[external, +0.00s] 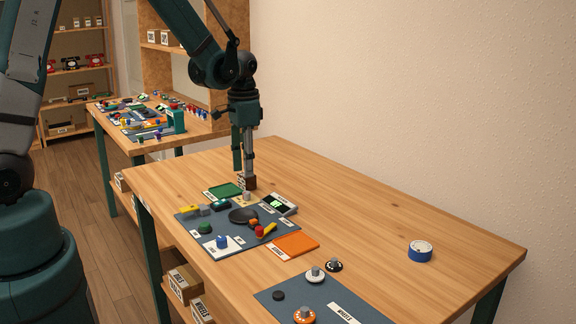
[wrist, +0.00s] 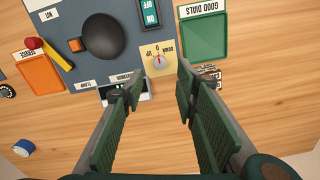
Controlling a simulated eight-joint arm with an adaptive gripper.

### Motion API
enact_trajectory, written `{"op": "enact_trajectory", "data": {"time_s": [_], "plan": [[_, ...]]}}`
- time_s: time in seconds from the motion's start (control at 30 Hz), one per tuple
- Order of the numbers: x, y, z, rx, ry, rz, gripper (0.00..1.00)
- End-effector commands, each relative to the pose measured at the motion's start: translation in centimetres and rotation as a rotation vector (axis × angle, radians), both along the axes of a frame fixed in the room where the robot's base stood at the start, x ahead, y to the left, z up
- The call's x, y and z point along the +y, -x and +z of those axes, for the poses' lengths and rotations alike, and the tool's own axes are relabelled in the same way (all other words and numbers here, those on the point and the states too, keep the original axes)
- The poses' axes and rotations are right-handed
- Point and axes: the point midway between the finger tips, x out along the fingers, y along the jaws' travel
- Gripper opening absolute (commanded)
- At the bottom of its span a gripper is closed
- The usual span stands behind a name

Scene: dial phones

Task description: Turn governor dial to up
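The governor dial (wrist: 159,61) is a small pale round knob on a yellow plate with DOWN and 0 printed on it. A red mark shows on the knob. In the external view the dial (external: 247,196) sits at the back edge of the grey-blue mat. My gripper (wrist: 158,80) is open and empty. Its two fingers reach toward the dial, and in the wrist view the dial shows between and just beyond the tips. In the external view my gripper (external: 248,180) points down near the dial. I cannot tell its exact height above the dial.
A display box with a green screen (external: 278,204) stands right beside the dial plate. A green tray (wrist: 205,35) and a small brown labelled box (wrist: 208,73) lie near the right finger. A black dome (wrist: 95,35) and orange tray (external: 296,244) are nearby. The table's right side is mostly clear.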

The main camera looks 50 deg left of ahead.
Motion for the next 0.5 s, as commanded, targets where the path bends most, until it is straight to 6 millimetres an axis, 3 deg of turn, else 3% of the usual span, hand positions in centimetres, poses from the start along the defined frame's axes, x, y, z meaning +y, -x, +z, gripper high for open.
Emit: {"op": "enact_trajectory", "data": {"time_s": [0.27, 0.5], "plan": [[0.0, 0.0, -0.6, 0.0, 0.0, 0.0, 0.3], [0.0, 0.0, -2.5, 0.0, 0.0, 0.0, 0.3]]}}
